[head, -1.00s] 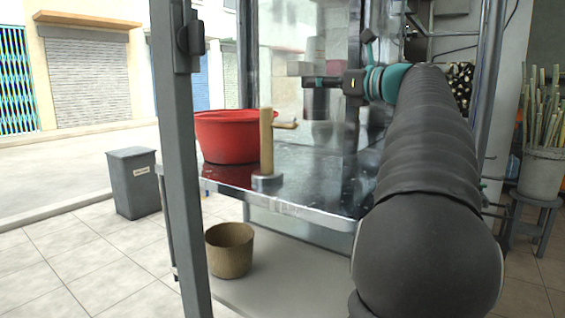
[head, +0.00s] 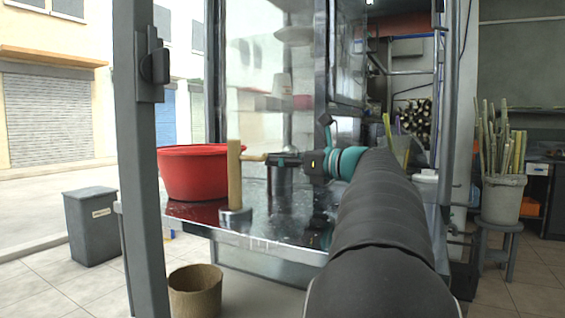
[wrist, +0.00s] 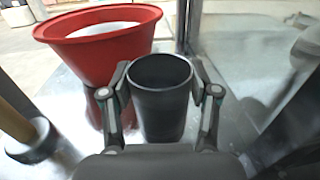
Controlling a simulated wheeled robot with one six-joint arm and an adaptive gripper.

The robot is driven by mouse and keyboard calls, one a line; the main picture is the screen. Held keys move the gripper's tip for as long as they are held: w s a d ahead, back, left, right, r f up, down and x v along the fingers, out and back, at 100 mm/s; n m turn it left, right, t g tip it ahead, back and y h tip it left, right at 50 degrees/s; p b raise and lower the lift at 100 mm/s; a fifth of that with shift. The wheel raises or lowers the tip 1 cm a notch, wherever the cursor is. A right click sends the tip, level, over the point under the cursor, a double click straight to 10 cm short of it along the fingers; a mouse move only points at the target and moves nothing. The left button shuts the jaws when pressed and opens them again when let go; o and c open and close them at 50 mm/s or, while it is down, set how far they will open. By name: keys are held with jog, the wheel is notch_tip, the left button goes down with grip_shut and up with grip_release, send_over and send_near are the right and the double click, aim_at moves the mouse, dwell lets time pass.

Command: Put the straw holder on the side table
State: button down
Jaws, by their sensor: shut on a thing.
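My gripper (wrist: 163,92) is shut on a dark grey cup (wrist: 162,115), which I take to be the straw holder. The cup is upright between the fingers, and no straws show in it. In the head view my gripper (head: 285,159) is over the metal counter (head: 262,222), right of the red tub. No side table is clearly identifiable. A small stool (head: 499,228) bearing a bucket of canes stands at the right.
The red tub (head: 196,176) and a wooden pestle-like post (head: 234,178) stand on the counter's left. A glass panel (head: 267,85) rises behind. A grey frame post (head: 148,190) stands at front left. The cane bucket (head: 502,199) is at the right, with open floor nearby.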

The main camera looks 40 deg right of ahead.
jog(key=shift+c, duration=1.4)
grip_release()
jog(key=shift+s+r, duration=0.1)
jog(key=v, duration=1.1)
jog(key=shift+s, duration=0.35)
